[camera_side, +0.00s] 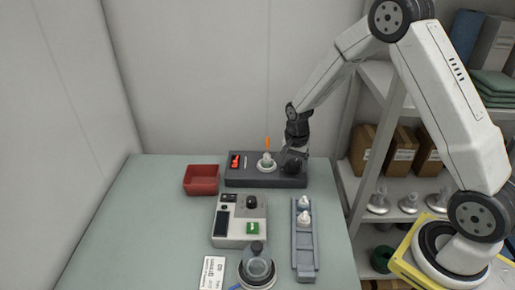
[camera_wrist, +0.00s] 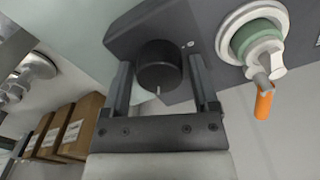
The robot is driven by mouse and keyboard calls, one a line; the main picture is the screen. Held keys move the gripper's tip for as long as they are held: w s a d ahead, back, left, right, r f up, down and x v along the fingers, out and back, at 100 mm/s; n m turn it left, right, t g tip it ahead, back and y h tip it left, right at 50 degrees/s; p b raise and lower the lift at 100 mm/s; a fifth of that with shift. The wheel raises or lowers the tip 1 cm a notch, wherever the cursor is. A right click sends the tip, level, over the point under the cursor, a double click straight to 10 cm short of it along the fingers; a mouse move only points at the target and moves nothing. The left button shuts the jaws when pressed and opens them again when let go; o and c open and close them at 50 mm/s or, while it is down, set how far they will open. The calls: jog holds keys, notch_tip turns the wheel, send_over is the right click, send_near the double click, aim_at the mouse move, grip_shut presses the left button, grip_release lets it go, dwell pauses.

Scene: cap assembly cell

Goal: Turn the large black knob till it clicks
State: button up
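The large black knob (camera_wrist: 160,66) is on the dark grey box and has a short white mark on its edge, seen in the wrist view. My gripper (camera_wrist: 158,78) has one finger on each side of the knob, with a narrow gap showing between each finger and the knob. It looks open and not clamped. In the side view my gripper (camera_side: 293,158) is down at the right end of the dark grey box (camera_side: 250,181) and largely hides the knob.
A white fitting with an orange-tipped lever (camera_wrist: 264,100) stands beside the knob on the same box. A red bin (camera_side: 201,180) is at its left. A device with a screen (camera_side: 228,240), a grey rail (camera_side: 305,250) and a round jar (camera_side: 258,268) stand in front.

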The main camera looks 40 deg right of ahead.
aim_at(295, 165)
jog(key=shift+o, duration=0.7)
jog(key=shift+r, duration=3.9)
jog(key=shift+s+a+r+n, duration=0.25)
jog(key=shift+s+a+n, duration=0.15)
jog(key=shift+s+n, duration=0.15)
jog(key=s+a+r+n+t, duration=0.1)
jog(key=s+a+n, duration=0.2)
jog(key=s+n, duration=0.3)
jog(key=s+a+r+n+t, duration=0.1)
jog(key=s+a+n, duration=0.3)
jog(key=s+n, duration=0.2)
jog(key=shift+s+t, duration=0.3)
jog(key=shift+s, duration=0.8)
jog(key=shift+w+n, duration=0.1)
jog(key=shift+n, duration=0.15)
